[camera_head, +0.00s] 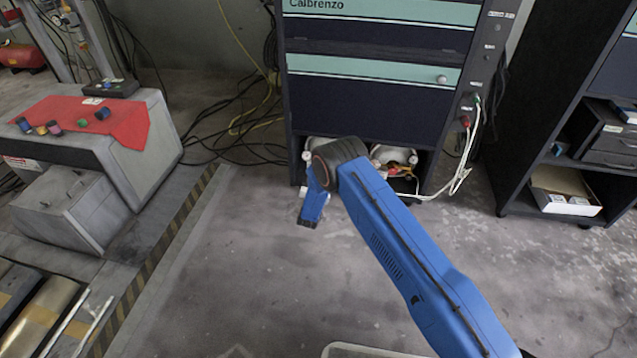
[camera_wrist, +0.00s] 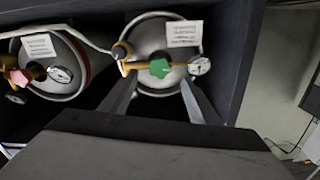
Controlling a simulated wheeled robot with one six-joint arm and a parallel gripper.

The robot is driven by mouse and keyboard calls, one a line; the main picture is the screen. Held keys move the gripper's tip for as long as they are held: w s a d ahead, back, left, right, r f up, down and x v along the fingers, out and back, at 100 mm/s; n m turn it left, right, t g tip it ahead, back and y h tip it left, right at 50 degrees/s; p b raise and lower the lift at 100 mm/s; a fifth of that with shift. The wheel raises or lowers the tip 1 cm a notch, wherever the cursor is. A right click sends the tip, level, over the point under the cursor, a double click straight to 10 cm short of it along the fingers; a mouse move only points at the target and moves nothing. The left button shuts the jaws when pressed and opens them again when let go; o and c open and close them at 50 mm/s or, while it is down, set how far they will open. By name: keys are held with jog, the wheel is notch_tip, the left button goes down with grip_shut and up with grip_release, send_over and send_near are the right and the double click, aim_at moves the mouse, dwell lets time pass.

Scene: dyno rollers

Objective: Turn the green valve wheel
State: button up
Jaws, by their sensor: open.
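The green valve wheel (camera_wrist: 160,68) sits on a brass fitting in front of a grey gas cylinder (camera_wrist: 150,36), inside a dark cabinet bay. A white-faced gauge (camera_wrist: 200,66) is at the fitting's right end. My gripper (camera_wrist: 158,90) is open and empty, its two fingers pointing at the cylinder, one on each side below the green wheel. I cannot tell how far the fingertips are from the wheel. In the head view my blue arm reaches to the cabinet's lower bay and its wrist hides part of it; the green wheel cannot be made out there.
A second cylinder (camera_wrist: 52,62) with a pink wheel (camera_wrist: 18,78) and a gauge stands to the left. The dark cabinet (camera_head: 375,100) encloses the bay with side walls. White cables (camera_head: 462,172) hang at its right. A machine with a red cloth (camera_head: 85,122) stands left; the floor between is open.

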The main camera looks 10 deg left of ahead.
jog(key=shift+s, duration=2.15)
jog(key=shift+s, duration=0.15)
